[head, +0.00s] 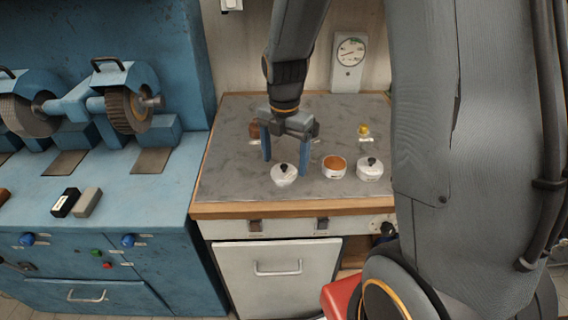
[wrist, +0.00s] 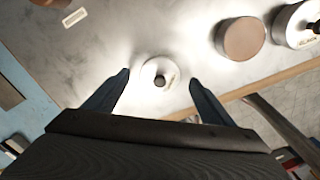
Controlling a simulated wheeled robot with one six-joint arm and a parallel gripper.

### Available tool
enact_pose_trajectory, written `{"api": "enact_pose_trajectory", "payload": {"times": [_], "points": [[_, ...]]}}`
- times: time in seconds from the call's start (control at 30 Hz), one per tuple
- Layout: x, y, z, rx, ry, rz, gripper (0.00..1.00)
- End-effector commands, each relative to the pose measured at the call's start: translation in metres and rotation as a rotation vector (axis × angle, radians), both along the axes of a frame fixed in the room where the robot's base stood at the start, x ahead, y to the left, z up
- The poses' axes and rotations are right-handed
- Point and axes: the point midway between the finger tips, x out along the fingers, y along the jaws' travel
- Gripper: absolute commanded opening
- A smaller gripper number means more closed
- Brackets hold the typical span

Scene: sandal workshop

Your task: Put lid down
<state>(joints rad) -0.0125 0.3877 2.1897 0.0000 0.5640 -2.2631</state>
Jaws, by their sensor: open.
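A white lid (head: 284,178) with a black knob lies on the grey worktop (head: 225,165), left of an open white pot (head: 334,174) with orange-brown contents. My gripper (head: 285,166) is open and empty above the lid, fingers pointing down. In the wrist view the lid (wrist: 149,72) shows between the two spread fingertips (wrist: 158,76), with a gap on each side. The open pot (wrist: 241,38) is to the right there. A second white pot (head: 370,172) with a black-knobbed lid on it stands further right.
A brown block (head: 254,129) sits behind my gripper and a small yellow item (head: 363,130) stands at the back right. A dial gauge (head: 350,50) is at the wall. A blue grinding bench (head: 110,190) adjoins on the left. The worktop's front left is clear.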

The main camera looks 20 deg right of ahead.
Motion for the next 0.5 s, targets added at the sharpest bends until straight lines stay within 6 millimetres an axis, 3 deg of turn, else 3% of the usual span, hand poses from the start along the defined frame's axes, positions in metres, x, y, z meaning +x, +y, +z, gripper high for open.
{"api": "enact_pose_trajectory", "payload": {"times": [0.5], "points": [[0.002,0.000,0.089,0.000,-0.004,0.000,0.77]]}}
